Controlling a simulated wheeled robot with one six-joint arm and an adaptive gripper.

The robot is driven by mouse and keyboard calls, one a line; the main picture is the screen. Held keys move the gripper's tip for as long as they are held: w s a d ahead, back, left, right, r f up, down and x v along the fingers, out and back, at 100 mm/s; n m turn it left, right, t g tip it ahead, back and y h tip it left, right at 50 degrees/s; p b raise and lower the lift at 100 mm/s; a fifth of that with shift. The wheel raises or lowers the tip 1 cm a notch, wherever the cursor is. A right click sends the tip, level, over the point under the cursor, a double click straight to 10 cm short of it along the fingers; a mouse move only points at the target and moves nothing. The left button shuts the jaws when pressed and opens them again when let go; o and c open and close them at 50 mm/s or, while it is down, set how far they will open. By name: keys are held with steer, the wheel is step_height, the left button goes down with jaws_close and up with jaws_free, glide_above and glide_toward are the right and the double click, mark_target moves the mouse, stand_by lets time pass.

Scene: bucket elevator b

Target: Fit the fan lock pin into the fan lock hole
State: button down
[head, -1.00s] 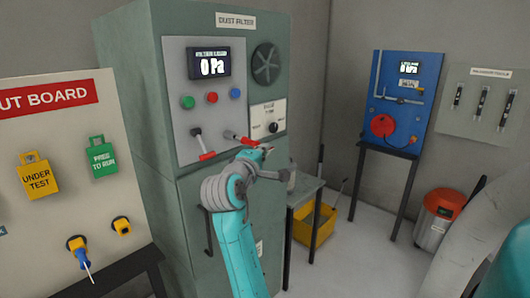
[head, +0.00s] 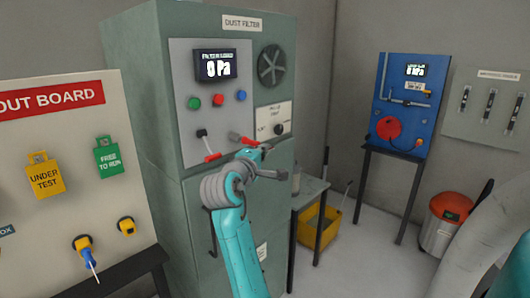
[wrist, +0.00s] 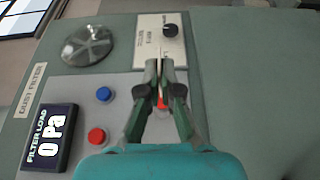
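My gripper (head: 264,149) is in front of the grey dust filter cabinet, close to the red-ended levers. In the wrist view its fingertips (wrist: 162,66) are close together, with only a narrow gap. I see nothing clearly held between them. A blue-handled piece with a pale shaft (head: 90,262) sits in a yellow holder on the lockout board at lower left; it may be the fan lock pin, but I cannot be sure. The black round fan (head: 271,66) is at the upper right of the cabinet, also in the wrist view (wrist: 88,44). I cannot make out the fan lock hole.
The lever with a red grip (head: 209,146) and several coloured buttons are on the cabinet panel (head: 190,75). A small table (head: 312,186) and yellow bin (head: 318,228) stand to the right. Some floor (head: 375,255) is clear before the blue stand (head: 410,100).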

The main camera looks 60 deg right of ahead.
steer(key=shift+w+d, duration=0.15)
steer(key=shift+w, duration=0.55)
steer(key=c, duration=1.2)
jaws_free()
steer(key=shift+c, duration=0.2)
steer(key=s+a, duration=0.1)
steer(key=a, duration=1)
steer(key=shift+s+a, duration=0.4)
steer(key=shift+f, duration=0.1)
